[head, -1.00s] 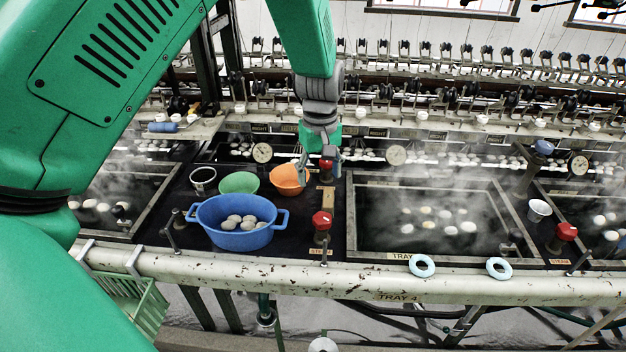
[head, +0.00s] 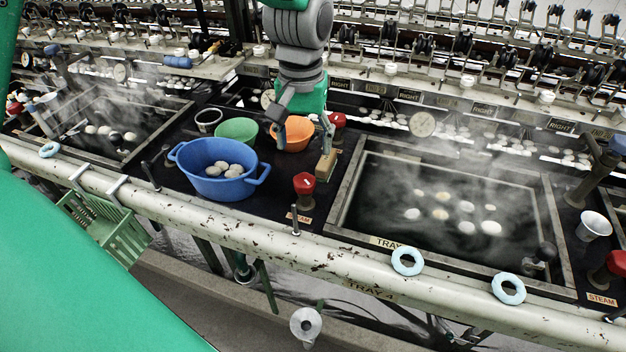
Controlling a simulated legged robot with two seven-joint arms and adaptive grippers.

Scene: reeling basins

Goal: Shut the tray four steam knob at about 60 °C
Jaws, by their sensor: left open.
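The tray four steam knob looks to be the red knob (head: 304,184) on a dark stem, with a STEAM label (head: 298,218) in front of it, at the left front corner of the tray 4 basin (head: 343,205). My left gripper (head: 293,122) is open and empty, pointing down behind this knob, near the orange bowl, and not touching the knob. One dark finger shows at its left; the other is hard to make out. A round dial (head: 422,124) stands behind the basin; its reading is too small to tell. My right gripper is not in view.
A blue tub (head: 212,182) of cocoons, a green bowl (head: 237,130) and an orange bowl (head: 293,133) stand left of the knob. A wooden-handled brush (head: 326,166) and another red knob (head: 338,121) are behind it. A thin metal post (head: 295,220) stands in front. Steam drifts over the basin.

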